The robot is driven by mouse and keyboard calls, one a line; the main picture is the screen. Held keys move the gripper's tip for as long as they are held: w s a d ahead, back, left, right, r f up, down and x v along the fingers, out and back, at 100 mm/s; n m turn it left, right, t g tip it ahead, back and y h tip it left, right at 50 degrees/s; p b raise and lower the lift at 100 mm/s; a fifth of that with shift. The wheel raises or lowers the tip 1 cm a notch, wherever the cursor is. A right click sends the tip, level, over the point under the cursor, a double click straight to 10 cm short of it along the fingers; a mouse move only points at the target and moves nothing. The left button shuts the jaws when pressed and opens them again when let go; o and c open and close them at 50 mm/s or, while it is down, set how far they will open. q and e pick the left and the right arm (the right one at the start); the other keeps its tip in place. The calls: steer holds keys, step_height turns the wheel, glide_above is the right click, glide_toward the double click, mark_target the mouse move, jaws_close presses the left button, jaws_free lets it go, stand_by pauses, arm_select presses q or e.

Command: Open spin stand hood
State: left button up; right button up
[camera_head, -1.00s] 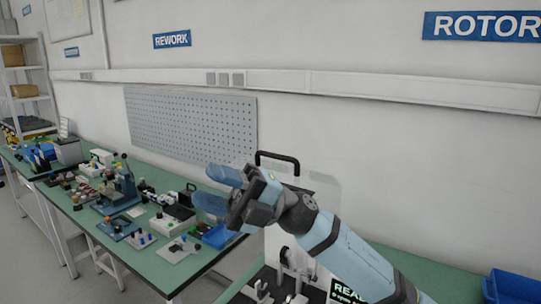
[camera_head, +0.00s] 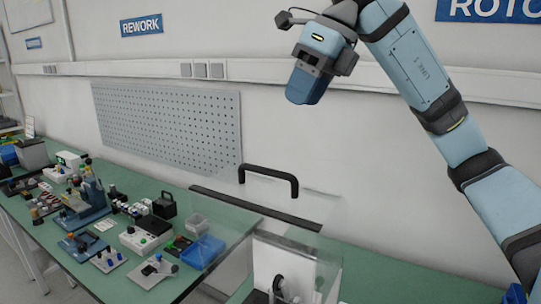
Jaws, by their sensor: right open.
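The spin stand hood (camera_head: 292,205) is a clear cover with a black handle (camera_head: 268,170) at its top, low in the middle of the view. A dark bar (camera_head: 255,209) runs along or beside it. I cannot tell from its see-through panels how far the hood is raised. Below it are a white stand body and dark fittings, cut off by the bottom edge. My right gripper (camera_head: 305,88) is open and empty, high above and apart from the handle, its blue fingers pointing down. My left gripper is not in view.
A green bench (camera_head: 140,272) at left holds a blue press, small devices and a blue tray (camera_head: 203,251). A pegboard (camera_head: 168,125) hangs on the wall behind. The air between gripper and handle is clear.

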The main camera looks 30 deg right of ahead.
steer(key=p+x, duration=0.1)
steer(key=x, duration=1.2)
steer(key=shift+a+f, duration=0.15)
steer(key=shift+a, duration=0.1)
jaws_close()
